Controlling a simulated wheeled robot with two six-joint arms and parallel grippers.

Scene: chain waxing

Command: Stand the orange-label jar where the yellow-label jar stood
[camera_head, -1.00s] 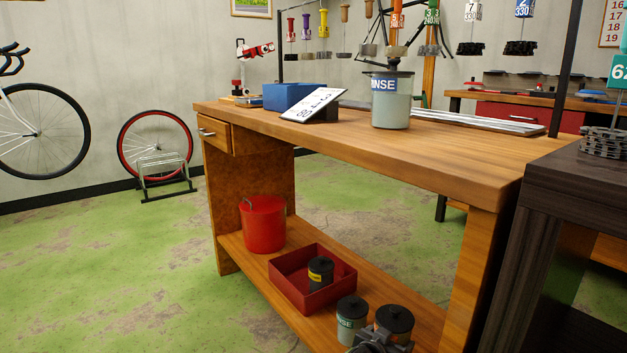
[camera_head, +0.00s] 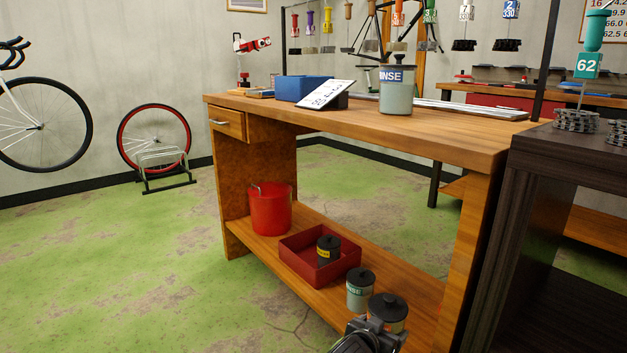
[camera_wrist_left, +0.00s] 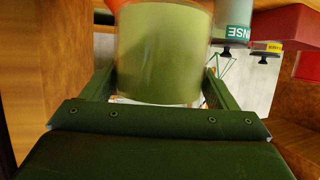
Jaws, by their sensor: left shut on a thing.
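The orange-label jar (camera_head: 388,311) has a black lid and stands out at the front edge of the low shelf. My left gripper (camera_head: 374,326) is shut on it from the front. In the left wrist view the jar's pale green body (camera_wrist_left: 165,55) fills the space between the fingers, with a bit of orange at the top edge. I cannot tell if it is clear of the shelf. The yellow-label jar (camera_head: 328,250), black, stands in the red tray (camera_head: 300,267). My right gripper is not in view.
A RINSE jar (camera_head: 360,290) stands on the shelf (camera_head: 420,292) between the held jar and the tray. A red bucket (camera_head: 271,208) is at the far left end. The bench top (camera_head: 440,125) overhangs the shelf. A dark cabinet (camera_head: 520,200) is at the right.

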